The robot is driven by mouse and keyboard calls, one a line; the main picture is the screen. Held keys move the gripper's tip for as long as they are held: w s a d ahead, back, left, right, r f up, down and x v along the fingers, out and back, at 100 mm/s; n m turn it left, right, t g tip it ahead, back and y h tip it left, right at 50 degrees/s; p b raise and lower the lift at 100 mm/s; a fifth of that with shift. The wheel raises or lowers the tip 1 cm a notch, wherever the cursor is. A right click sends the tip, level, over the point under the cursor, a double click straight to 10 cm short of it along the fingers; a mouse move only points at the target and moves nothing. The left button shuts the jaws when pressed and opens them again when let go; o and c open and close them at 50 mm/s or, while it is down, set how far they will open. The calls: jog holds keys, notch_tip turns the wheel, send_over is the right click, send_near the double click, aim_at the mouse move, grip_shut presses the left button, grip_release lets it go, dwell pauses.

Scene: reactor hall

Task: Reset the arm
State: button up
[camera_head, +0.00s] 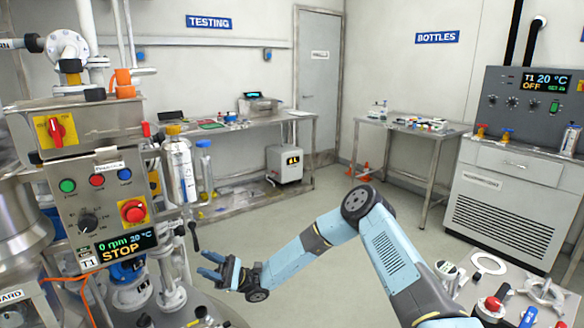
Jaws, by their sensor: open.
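My arm is light blue and dark grey. It rises from the bottom right, bends at a high elbow, and reaches down to the left. My gripper (212,267) is at the lower middle-left, pointing left. Its blue fingers are apart and nothing shows between them. The panel's display reads 0 rpm, 20 °C and STOP.
Pipes and a valve (165,275) stand close left of my gripper. A steel bench (302,123) under the TESTING sign is behind. A bottles table (445,133) and a T1 cabinet (501,203) are at the right. Fittings lie on a surface at bottom right. The middle floor (330,205) is clear.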

jog(key=s+d+r+n+t+h, duration=0.1)
jog(key=s+d+r+t+h, duration=0.6)
jog(key=d, duration=0.8)
jog(key=s+d+r+n+t+h, duration=0.1)
jog(key=s+d+r+t+h, duration=0.5)
jog(key=d+r, duration=0.5)
jog(key=s+d+r+t+h, duration=0.7)
jog(key=s+d+r+h, duration=0.3)
jog(key=d, duration=1.1)
jog(key=shift+n+t, duration=0.3)
jog(key=shift+n, duration=0.1)
